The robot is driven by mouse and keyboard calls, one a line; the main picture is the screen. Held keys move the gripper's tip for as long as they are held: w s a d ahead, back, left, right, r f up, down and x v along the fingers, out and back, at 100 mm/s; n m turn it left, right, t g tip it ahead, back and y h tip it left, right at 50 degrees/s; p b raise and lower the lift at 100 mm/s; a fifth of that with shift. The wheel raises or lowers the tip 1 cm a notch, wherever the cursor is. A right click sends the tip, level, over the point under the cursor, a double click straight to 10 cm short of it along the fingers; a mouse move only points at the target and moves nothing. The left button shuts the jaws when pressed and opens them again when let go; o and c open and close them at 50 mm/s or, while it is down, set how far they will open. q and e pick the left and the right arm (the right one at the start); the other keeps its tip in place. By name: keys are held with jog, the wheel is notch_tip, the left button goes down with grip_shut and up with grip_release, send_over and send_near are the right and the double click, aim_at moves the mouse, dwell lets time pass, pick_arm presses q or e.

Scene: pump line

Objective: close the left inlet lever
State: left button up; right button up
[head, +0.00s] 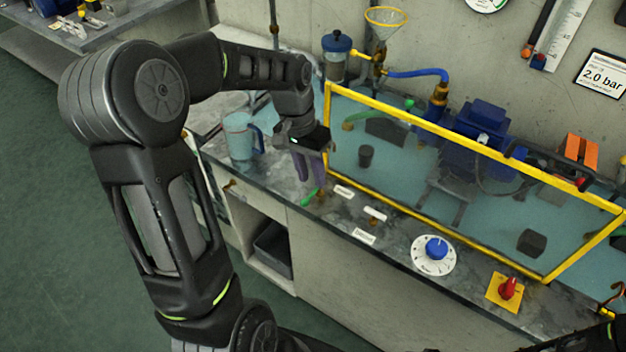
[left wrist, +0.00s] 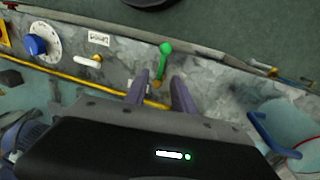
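A small green lever (head: 309,198) on a brass fitting stands at the counter's front edge, near the left end of the yellow guard frame. In the left wrist view the green lever (left wrist: 164,60) points away from my gripper toward the counter edge. My left gripper (head: 311,178) points down over it. In the left wrist view its two purple fingers (left wrist: 159,80) are apart, with the brass base at their tips. I cannot tell whether they touch it. My right gripper is not in view.
The yellow guard frame (head: 440,218) encloses the pump (head: 478,125). A blue mug (head: 239,136) stands left of my left gripper. A white handle (head: 375,213), blue dial (head: 436,247) and red knob (head: 508,288) lie right along the front edge.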

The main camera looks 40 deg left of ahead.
aim_at(312, 194)
pick_arm(q)
jog(key=shift+d+f, duration=0.15)
jog(key=shift+f, duration=0.5)
jog(key=shift+d+f, duration=0.15)
jog(key=shift+f, duration=0.5)
grip_shut()
dwell(0.5)
